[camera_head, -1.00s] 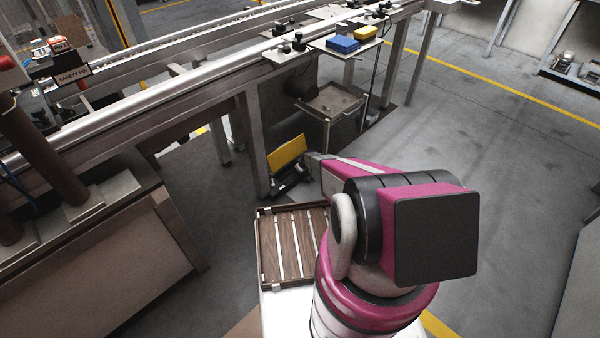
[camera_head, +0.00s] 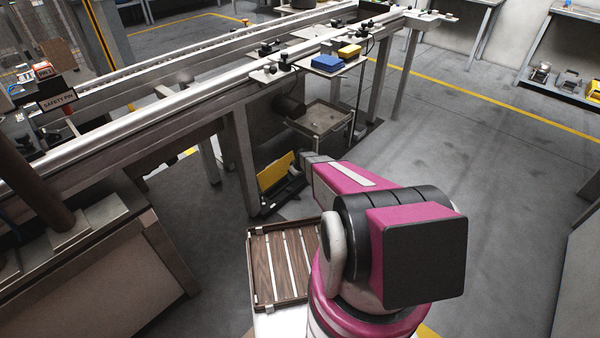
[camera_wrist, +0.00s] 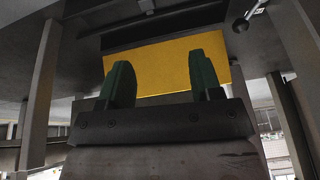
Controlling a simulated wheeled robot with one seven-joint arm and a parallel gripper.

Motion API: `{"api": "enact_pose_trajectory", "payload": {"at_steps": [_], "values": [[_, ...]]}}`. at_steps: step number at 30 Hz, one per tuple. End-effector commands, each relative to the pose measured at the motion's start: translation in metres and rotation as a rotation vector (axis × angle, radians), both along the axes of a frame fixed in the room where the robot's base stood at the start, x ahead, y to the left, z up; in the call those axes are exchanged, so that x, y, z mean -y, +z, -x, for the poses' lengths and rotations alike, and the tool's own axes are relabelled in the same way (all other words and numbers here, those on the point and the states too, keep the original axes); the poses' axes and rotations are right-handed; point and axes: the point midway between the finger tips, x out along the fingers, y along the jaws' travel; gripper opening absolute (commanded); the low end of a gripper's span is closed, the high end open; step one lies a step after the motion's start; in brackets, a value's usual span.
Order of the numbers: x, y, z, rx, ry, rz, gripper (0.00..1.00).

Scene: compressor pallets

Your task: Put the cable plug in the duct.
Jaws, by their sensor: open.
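My gripper (camera_wrist: 160,70) is open, with two dark green fingers spread apart in the wrist view. A yellow panel (camera_wrist: 152,68) is behind the fingers, and nothing shows clasped between them. The yellow panel also shows in the head view (camera_head: 274,171), low beside a conveyor leg, just left of the end of my arm. My fingertips are hidden in the head view. I cannot make out the cable plug in either view. I cannot tell which part is the duct. A thin dark cable (camera_head: 359,92) hangs beside the conveyor's far end.
The conveyor (camera_head: 150,117) runs above and behind the yellow panel, with its legs (camera_head: 241,160) close by. A shallow metal tray (camera_head: 322,117) stands under it. Blue (camera_head: 327,62) and yellow (camera_head: 349,51) blocks lie on a side shelf. A slatted wooden tray (camera_head: 250,268) is nearby. Floor is clear at right.

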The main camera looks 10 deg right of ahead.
Motion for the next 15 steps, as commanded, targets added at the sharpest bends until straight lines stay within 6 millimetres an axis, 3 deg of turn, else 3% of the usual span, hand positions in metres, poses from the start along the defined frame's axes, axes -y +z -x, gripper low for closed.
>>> {"api": "enact_pose_trajectory", "payload": {"at_steps": [1, 6, 12, 15], "values": [[-0.006, 0.044, 0.029, -0.022, -0.024, -0.002, 0.59], [-0.018, 0.163, 0.11, -0.133, -0.155, 0.009, 0.59], [-0.023, 0.279, 0.215, -0.247, -0.343, 0.062, 0.59], [-0.022, 0.319, 0.259, -0.285, -0.434, 0.093, 0.59]]}}
